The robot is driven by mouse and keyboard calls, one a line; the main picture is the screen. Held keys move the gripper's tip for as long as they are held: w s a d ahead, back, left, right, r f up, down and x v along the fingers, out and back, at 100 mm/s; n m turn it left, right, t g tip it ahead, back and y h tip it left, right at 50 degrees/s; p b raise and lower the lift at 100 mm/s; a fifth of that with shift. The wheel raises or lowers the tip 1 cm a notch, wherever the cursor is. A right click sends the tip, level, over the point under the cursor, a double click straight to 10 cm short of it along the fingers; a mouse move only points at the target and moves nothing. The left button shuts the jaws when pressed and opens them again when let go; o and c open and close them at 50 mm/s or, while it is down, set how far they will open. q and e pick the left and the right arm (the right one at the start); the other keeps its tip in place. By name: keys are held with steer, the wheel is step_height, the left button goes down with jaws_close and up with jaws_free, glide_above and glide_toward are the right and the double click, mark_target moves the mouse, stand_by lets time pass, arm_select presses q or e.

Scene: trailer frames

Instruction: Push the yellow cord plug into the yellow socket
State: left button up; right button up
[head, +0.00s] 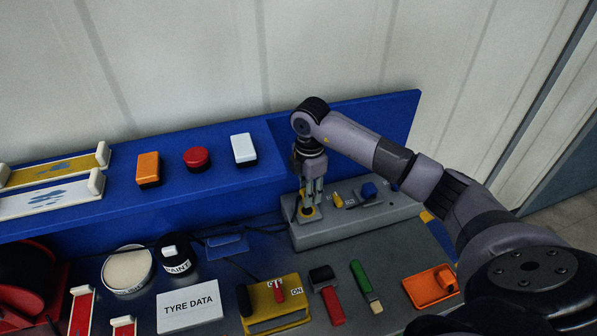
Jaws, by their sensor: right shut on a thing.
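My right gripper (309,202) points straight down over the left end of a grey socket block (345,228) on the bench. It is shut on the yellow plug, which is mostly hidden between the fingers. A yellow patch (310,215) shows on the block right at the fingertips; it looks like the yellow socket. I cannot tell how deep the plug sits in it. A dark cord (240,232) runs along the bench from the left toward the gripper. My left gripper is not in view.
On the block, to the right, are a small yellow part (338,200) and a blue plug (369,190). A blue ledge (215,182) rises behind. In front lie a yellow switch box (275,312), a red-handled brush (332,305), a green-handled tool (361,277) and an orange tray (418,294).

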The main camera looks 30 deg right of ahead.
steer(key=shift+w+d+r+m, duration=0.1)
steer(key=shift+w+r+m, duration=0.1)
steer(key=shift+w+m, duration=0.3)
steer(key=shift+d+r+m, duration=0.1)
steer(key=shift+r+m, duration=0.05)
steer(key=shift+m, duration=0.35)
steer(key=shift+s, duration=0.1)
steer(key=b, duration=0.3)
glide_above(307, 211)
steer(key=shift+f, duration=2.15)
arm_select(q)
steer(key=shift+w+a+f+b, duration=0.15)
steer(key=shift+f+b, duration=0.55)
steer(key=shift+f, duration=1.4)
arm_select(e)
steer(key=shift+f, duration=0.8)
arm_select(q)
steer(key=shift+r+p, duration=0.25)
steer(key=shift+p, duration=0.05)
arm_select(e)
steer(key=shift+r, duration=0.1)
arm_select(q)
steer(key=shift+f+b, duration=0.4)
steer(key=shift+b, duration=0.05)
arm_select(e)
steer(key=shift+f, duration=0.7)
steer(key=o, duration=1.1)
steer(key=shift+o, duration=0.2)
